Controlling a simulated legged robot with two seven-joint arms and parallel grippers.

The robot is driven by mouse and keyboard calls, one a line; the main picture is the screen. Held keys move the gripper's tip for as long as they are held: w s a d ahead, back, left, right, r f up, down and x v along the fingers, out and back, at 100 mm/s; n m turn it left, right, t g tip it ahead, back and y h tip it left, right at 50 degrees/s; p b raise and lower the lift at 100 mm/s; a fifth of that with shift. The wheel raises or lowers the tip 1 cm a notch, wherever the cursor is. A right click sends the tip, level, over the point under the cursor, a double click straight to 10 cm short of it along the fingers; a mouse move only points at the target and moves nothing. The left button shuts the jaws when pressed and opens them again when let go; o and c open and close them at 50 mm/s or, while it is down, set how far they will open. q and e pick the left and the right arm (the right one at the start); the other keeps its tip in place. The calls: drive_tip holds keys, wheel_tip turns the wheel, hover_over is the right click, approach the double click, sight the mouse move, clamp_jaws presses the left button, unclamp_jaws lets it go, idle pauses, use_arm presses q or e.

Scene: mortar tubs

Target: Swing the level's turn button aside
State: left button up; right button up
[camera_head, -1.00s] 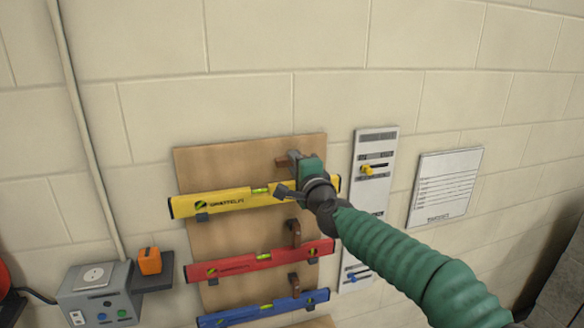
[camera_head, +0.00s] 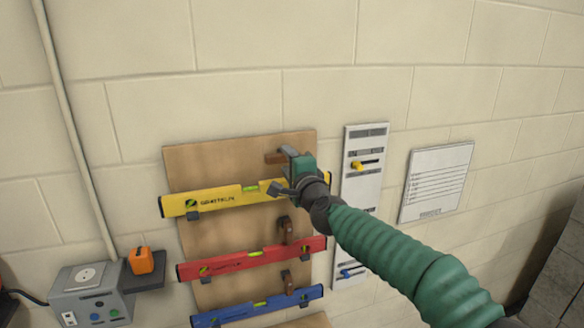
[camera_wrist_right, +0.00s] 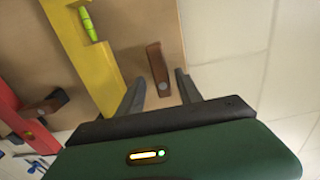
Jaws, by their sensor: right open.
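The yellow level (camera_head: 225,200) rests across the upper part of a wooden board, with a green vial near its middle. Its brown turn button (camera_head: 274,157) lies roughly along the level, just above its top edge. In the right wrist view the turn button (camera_wrist_right: 156,66) is apart from the yellow level (camera_wrist_right: 82,50). My right gripper (camera_head: 281,171) is open at the level's right part. In the wrist view its fingers lie either side of the button's pivot end; I cannot tell whether they touch it. My left gripper is not in view.
A red level (camera_head: 250,260) and a blue level (camera_head: 250,311) hang below, each with an upright brown button across it. A white slotted panel (camera_head: 361,190) and a paper sheet (camera_head: 436,182) are to the right. A grey control box (camera_head: 92,292) and orange item (camera_head: 141,260) are lower left.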

drive_tip(key=b+v, duration=1.6)
drive_tip(key=shift+s, duration=0.4)
drive_tip(key=shift+f, duration=0.1)
